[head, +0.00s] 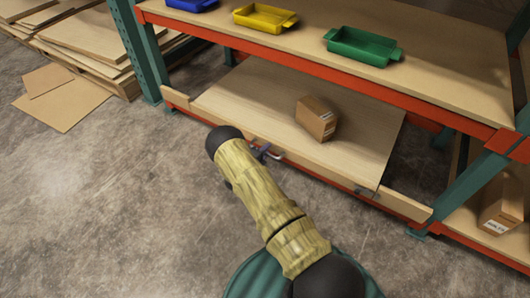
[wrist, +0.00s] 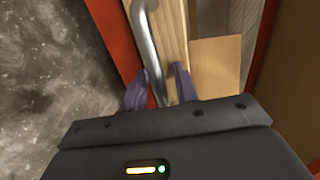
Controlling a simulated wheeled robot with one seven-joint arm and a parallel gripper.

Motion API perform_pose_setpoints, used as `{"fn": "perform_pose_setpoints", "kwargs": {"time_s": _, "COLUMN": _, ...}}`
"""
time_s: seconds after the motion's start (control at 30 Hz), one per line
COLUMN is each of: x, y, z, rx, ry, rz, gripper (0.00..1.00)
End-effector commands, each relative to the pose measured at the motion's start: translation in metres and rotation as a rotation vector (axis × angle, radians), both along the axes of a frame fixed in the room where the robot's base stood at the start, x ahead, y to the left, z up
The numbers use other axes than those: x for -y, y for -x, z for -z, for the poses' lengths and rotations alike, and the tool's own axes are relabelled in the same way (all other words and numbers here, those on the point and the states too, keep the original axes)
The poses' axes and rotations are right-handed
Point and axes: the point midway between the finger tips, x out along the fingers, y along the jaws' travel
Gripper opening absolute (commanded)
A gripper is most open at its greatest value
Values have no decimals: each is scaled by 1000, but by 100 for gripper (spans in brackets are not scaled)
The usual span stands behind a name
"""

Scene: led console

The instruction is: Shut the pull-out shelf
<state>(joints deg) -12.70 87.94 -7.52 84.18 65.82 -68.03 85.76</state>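The pull-out shelf (head: 245,95) is a pale wooden panel low in the rack, with a wooden front board (head: 335,172). The front board runs close to the line of the rack's front posts; I cannot tell how far out the shelf stands. A curved metal handle (head: 275,155) is on the front board, and it also shows in the wrist view (wrist: 148,38). My gripper (head: 264,152) is at this handle. In the wrist view its two purple fingers (wrist: 161,88) stand apart on either side of the bar, with some gap on the right side.
A cardboard box (head: 316,118) sits on the shelf. Blue, yellow (head: 265,18) and green (head: 362,47) bins stand on the upper shelf. Another box (head: 503,207) is at the right. Wooden sheets (head: 95,45) lie at the left. The floor (head: 110,200) in front is clear.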

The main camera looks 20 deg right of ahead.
Motion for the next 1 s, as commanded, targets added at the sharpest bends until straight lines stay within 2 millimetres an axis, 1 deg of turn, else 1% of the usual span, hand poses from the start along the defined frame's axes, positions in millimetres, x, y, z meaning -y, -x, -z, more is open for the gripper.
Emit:
{"fn": "perform_pose_setpoints", "kwargs": {"time_s": 0.43, "x": 0, "y": 0, "z": -1, "rx": 2, "ry": 1, "rz": 1, "gripper": 32}}
{"fn": "perform_pose_setpoints", "kwargs": {"time_s": 0.57, "x": -3, "y": 2, "z": -3, "rx": 1, "ry": 1, "rz": 0, "gripper": 32}}
{"fn": "perform_pose_setpoints", "kwargs": {"time_s": 0.67, "x": -10, "y": 7, "z": -6, "rx": 0, "ry": 1, "rz": -1, "gripper": 32}}
{"fn": "perform_pose_setpoints", "kwargs": {"time_s": 0.77, "x": -21, "y": 16, "z": -10, "rx": -1, "ry": 0, "rz": -1, "gripper": 32}}
{"fn": "perform_pose_setpoints", "kwargs": {"time_s": 1.0, "x": -58, "y": 45, "z": -20, "rx": -2, "ry": 0, "rz": -1, "gripper": 32}}
